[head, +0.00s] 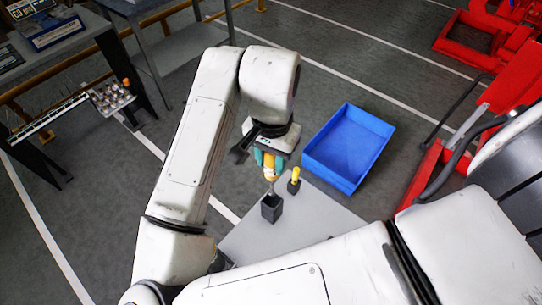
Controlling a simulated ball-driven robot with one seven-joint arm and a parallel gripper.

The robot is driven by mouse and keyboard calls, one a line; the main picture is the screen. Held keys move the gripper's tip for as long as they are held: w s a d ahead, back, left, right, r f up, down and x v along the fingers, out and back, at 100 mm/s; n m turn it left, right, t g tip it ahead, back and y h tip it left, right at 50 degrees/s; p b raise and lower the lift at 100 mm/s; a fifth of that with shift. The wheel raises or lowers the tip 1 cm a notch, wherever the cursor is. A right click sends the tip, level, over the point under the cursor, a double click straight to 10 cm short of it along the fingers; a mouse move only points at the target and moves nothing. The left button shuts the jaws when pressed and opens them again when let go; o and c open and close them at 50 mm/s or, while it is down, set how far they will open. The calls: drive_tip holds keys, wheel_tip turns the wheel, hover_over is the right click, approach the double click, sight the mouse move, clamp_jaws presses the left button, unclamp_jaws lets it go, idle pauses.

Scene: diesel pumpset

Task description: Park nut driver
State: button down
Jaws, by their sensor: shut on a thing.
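My gripper (269,160) points down over the grey table and is shut on the nut driver, whose yellow-orange handle (271,174) shows between the fingers. The driver is about upright, its thin shaft running down towards a dark square holder (271,209) on the table. The shaft's lower end is at the holder's top opening; I cannot tell whether it is inside or just above. A second small dark holder (293,186) stands to the right with a yellow-handled tool (295,173) in it. My wrist hides the top of the handle.
An empty blue bin (348,148) lies to the right, beyond the grey table (300,228). Red machinery (490,95) stands at the far right. A rack of small parts (110,97) and benches are at the left. The grey table's front is bare.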

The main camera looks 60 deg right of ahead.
sight(272, 191)
drive_tip(key=shift+f+b, duration=5.3)
drive_tip(key=shift+f, duration=1.15)
drive_tip(key=shift+f+b, duration=0.85)
drive_tip(key=shift+f, duration=0.2)
drive_tip(key=c, duration=0.7)
unclamp_jaws()
drive_tip(key=shift+r, duration=0.1)
drive_tip(key=shift+o, duration=0.2)
wheel_tip(272, 191, up, 11)
drive_tip(key=shift+f+p, duration=0.1)
drive_tip(key=shift+p, duration=0.65)
